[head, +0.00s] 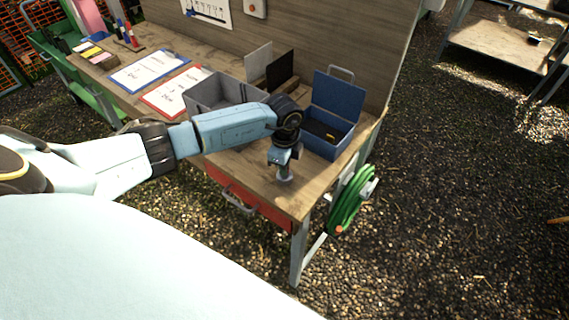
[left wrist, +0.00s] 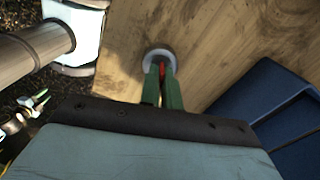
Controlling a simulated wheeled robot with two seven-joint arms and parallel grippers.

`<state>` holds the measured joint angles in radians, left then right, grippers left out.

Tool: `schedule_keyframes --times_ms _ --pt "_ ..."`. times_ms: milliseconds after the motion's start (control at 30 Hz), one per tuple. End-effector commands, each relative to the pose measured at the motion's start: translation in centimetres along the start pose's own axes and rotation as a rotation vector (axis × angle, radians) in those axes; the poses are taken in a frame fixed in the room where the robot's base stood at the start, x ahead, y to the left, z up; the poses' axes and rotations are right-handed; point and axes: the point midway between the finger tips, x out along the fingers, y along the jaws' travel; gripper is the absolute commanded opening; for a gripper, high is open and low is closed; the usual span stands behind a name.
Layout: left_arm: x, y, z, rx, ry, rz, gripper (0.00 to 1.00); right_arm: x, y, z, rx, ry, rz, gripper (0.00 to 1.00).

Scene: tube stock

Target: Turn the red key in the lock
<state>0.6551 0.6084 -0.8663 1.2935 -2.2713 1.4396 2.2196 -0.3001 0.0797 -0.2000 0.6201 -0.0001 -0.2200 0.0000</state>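The lock (left wrist: 150,57), a round grey piece, stands on the wooden tabletop; in the head view its grey base (head: 284,178) shows near the table's front right corner. The red key (left wrist: 162,68) shows as a thin red strip between my left gripper's green fingers, mostly hidden by them. My left gripper (left wrist: 162,82) is over the lock and shut on the key. In the head view the left gripper (head: 284,160) points down at the lock.
An open blue box (head: 336,110) stands close behind and right of the lock. A grey bin (head: 205,92) stands behind my left arm. Two framed sheets lie farther left. A green hose reel (head: 350,203) hangs off the table's right end. The wooden top (head: 300,200) near the front corner is clear.

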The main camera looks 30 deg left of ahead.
Motion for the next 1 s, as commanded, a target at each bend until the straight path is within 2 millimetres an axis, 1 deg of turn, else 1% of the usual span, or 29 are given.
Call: schedule_keyframes --times_ms 267,533,767,800,900,967,1000 --pt "0.04 0.00 0.01 0.008 0.000 0.000 0.00 0.04 0.01 0.01 0.000 0.000 0.000 0.36" --pt "0.04 -0.02 0.05 0.244 -0.001 0.000 0.00 0.42 0.00 0.04 0.000 0.000 0.000 0.36" --pt "0.00 -0.01 0.02 0.269 0.000 0.000 0.00 0.39 0.01 0.04 0.000 0.000 0.000 0.36" --pt "-0.01 -0.01 0.01 0.269 0.000 0.000 0.08 0.39 0.01 0.04 0.000 0.000 0.000 0.36" --pt "-0.01 -0.01 0.01 0.268 0.000 0.000 0.22 0.39 0.01 0.04 0.000 0.000 0.000 0.36" --pt "-0.01 -0.01 0.01 0.268 0.000 0.000 0.29 0.39 0.01 0.04 0.000 0.000 0.000 0.36" --pt "0.00 -0.01 0.00 0.268 0.000 0.000 0.30 0.39 0.01 0.04 0.000 0.000 0.000 0.36"
